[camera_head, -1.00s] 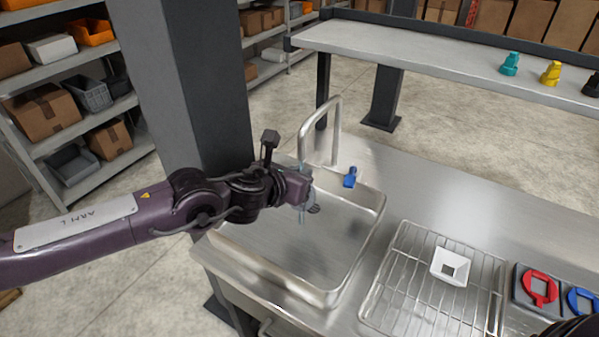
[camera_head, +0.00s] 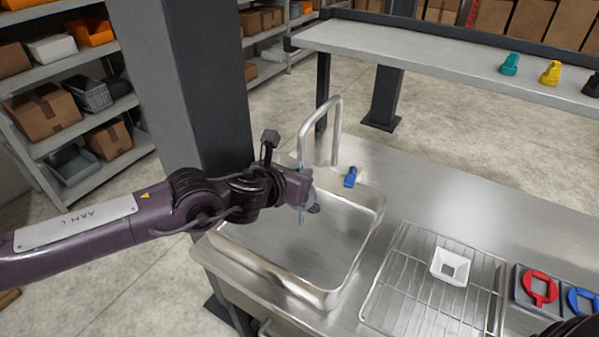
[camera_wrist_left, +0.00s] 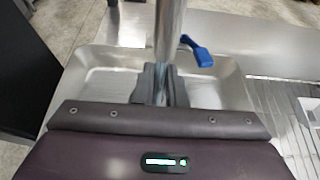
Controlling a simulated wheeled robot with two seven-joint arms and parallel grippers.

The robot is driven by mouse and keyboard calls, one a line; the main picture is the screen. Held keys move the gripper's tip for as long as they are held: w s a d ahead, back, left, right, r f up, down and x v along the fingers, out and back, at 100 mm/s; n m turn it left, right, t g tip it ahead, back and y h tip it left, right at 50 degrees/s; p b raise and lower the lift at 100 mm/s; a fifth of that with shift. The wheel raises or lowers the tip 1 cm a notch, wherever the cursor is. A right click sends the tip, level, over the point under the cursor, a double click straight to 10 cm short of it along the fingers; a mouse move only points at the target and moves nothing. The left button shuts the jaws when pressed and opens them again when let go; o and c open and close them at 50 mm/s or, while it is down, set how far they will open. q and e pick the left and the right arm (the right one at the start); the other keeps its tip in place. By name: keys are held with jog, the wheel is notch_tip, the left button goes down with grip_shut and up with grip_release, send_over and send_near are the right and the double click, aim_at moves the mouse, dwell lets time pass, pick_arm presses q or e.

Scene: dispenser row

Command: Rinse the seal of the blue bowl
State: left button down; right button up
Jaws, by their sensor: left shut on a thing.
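My left gripper (camera_head: 308,204) is over the sink (camera_head: 275,262), just under the end of the curved tap (camera_head: 337,125). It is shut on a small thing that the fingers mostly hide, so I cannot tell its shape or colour. A thin pale-blue streak, apparently water, runs down beside the fingers. A blue ring-like piece (camera_head: 582,302) lies in the dark holder at the right edge, partly cut off. I cannot make out a blue bowl. My right gripper is not in view.
A blue tap lever (camera_head: 350,177) stands behind the sink. A wire rack (camera_head: 405,300) carries a white square funnel-like piece (camera_head: 450,266). A red ring-like piece (camera_head: 540,288) lies in the holder. Teal (camera_head: 510,64) and yellow (camera_head: 550,73) pieces stand on the back shelf.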

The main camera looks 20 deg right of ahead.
pick_arm(q)
jog(key=s+a+r+b, duration=0.1)
jog(key=s+a, duration=0.4)
jog(key=a, duration=0.2)
jog(key=shift+s+r, duration=0.25)
jog(key=shift+r, duration=0.05)
dwell(0.4)
